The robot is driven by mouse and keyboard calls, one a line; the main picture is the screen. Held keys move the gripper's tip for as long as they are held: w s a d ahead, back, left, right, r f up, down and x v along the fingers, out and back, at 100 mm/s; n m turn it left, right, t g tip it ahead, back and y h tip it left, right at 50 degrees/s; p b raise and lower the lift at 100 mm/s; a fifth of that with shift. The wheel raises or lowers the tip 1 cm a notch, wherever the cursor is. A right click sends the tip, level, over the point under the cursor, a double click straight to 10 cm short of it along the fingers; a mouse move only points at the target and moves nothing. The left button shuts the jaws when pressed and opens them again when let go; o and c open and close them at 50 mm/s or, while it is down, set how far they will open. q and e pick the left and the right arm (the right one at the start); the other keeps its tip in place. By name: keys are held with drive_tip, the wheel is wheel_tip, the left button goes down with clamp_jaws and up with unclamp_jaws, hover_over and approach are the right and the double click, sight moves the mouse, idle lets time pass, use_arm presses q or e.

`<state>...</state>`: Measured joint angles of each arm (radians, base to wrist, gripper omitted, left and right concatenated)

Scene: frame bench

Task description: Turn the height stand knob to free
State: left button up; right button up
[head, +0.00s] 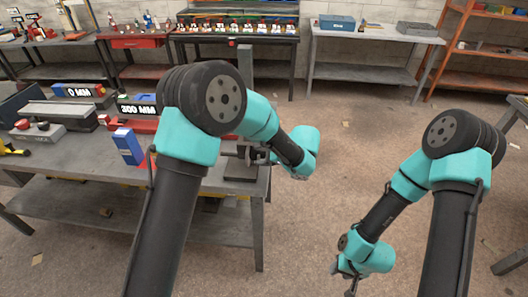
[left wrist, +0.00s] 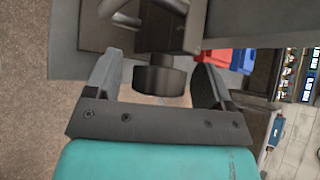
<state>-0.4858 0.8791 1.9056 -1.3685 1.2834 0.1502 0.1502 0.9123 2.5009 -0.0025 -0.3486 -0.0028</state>
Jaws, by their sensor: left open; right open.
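The height stand (head: 246,95) is a grey post on a dark base (head: 240,174) at the right end of the workbench. In the left wrist view its black round knob (left wrist: 160,82) sticks out from a dark block (left wrist: 150,38). My left gripper (head: 262,155) is beside the post, and its arm hides part of the bench. In the left wrist view the open jaws (left wrist: 157,76) stand on either side of the knob, with a visible gap to each finger. My right gripper (head: 350,284) is open and empty, low over the floor. No free mark can be read.
The workbench (head: 70,160) also holds a blue box (head: 128,146), signs reading 0 MM (head: 84,90) and 300 MM (head: 138,109), and grey blocks. Other benches and orange shelving (head: 480,58) stand at the back. The floor right of the bench is clear.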

use_arm(q)
drive_tip(key=v, duration=1.7)
drive_tip(key=shift+d, duration=0.2)
drive_tip(key=shift+a, duration=0.1)
